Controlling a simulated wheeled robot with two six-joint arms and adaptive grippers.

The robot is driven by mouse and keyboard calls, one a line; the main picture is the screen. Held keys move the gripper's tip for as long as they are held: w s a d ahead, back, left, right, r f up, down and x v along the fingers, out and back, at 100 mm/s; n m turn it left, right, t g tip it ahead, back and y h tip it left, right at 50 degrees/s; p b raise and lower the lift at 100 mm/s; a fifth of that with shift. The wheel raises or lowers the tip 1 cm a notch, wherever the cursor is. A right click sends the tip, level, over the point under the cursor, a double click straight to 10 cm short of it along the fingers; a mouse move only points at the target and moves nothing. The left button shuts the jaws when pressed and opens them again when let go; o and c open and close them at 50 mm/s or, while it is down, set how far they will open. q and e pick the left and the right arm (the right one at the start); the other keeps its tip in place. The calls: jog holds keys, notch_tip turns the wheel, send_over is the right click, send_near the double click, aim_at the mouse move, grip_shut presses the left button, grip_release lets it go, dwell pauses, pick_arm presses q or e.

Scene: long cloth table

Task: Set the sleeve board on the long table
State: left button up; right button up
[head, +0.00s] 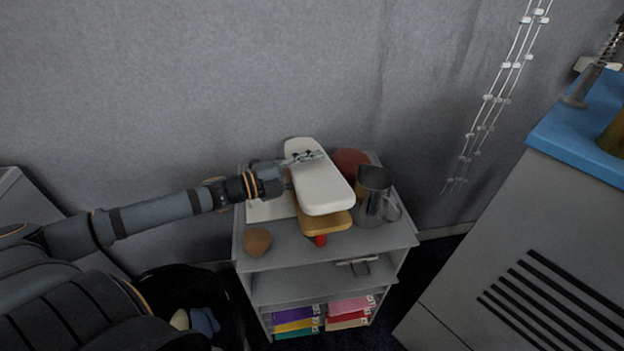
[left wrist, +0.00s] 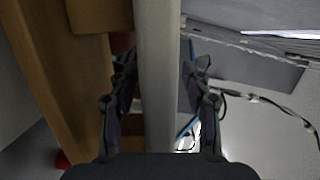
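The sleeve board (head: 322,184) has a white padded top over a tan wooden base and lies on top of a grey shelf unit (head: 290,251). My left gripper (head: 303,158) reaches it from the left in the head view. In the left wrist view the narrow white board (left wrist: 158,80) runs between the two fingers of my left gripper (left wrist: 160,85). The fingers stand on either side of it, with a small gap showing at the right finger. The wooden base (left wrist: 62,80) shows left of the fingers. My right gripper and the long table are not in view.
On the shelf top are a brown ball-like object (head: 257,241), a metal pitcher (head: 374,198), a reddish round object (head: 350,160) and a small red item (head: 320,240). Coloured folders (head: 350,307) fill the lower shelf. A blue-topped grey cabinet (head: 530,240) stands right. A dark bin (head: 185,290) stands left.

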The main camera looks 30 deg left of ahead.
pick_arm(q)
grip_shut()
dwell(0.5)
